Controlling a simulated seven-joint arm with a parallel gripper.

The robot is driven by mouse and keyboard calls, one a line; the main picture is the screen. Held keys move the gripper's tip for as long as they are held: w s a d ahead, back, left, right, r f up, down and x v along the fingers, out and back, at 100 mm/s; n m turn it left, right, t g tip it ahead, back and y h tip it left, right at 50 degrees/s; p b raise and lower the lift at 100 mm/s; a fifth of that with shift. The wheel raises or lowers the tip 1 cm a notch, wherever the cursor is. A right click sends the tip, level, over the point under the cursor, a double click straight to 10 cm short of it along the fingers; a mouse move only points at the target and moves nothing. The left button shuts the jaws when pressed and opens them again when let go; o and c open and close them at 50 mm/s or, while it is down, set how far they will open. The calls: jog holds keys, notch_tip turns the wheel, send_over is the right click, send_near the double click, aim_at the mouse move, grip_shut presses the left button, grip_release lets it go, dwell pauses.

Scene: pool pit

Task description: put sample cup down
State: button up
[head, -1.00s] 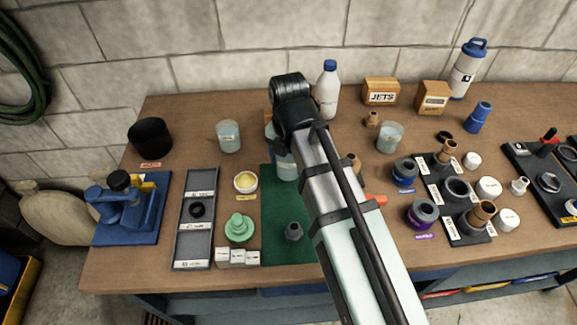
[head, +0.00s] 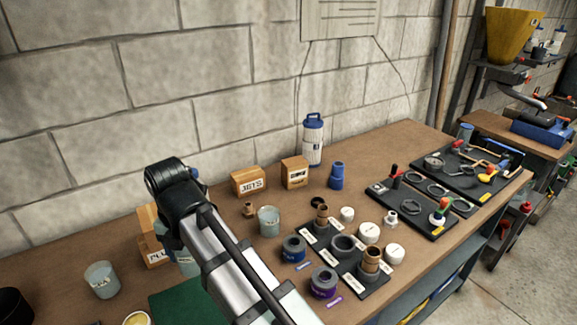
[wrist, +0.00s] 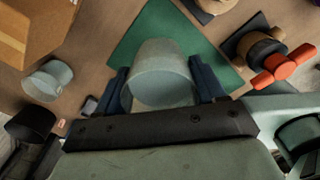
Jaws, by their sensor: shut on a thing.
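The sample cup (wrist: 160,72) is a pale, translucent cup held in my gripper (wrist: 162,88), one dark blue finger on each side of it. The green mat (wrist: 133,38) lies behind and below the cup in the wrist view. I cannot tell whether the cup touches it. In the head view, part of the held cup (head: 188,262) shows beside my arm, which hides the fingers. The green mat (head: 180,305) is partly in view at the bottom edge.
Similar cups stand left (head: 102,280) and right (head: 268,221) of my arm. The jets box (head: 248,182), another carton (head: 295,172) and a blue-topped flask (head: 313,140) stand behind. A black fittings tray (head: 345,262) lies to the right. An orange fitting (wrist: 283,66) is near my gripper.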

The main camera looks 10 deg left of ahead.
jog(key=w+d+r+m, duration=0.1)
jog(key=w+d, duration=0.3)
jog(key=w, duration=0.3)
jog(key=w+d+m, duration=0.2)
jog(key=w+d, duration=0.1)
jog(key=w, duration=0.4)
notch_tip(320, 180, up, 9)
jog(key=m, duration=0.7)
send_over(295, 161)
jog(key=shift+a+f+m, duration=0.1)
jog(key=shift+f+m, duration=0.7)
jog(key=shift+f, duration=0.85)
jog(key=shift+d+f+m, duration=0.1)
jog(key=shift+f+m, duration=0.7)
jog(key=shift+f, duration=0.85)
jog(key=shift+a+f+m, duration=0.1)
jog(key=shift+f+m, duration=0.7)
jog(key=shift+f, duration=0.85)
jog(key=shift+f, duration=0.1)
jog(key=o, duration=1.2)
jog(key=shift+c, duration=0.2)
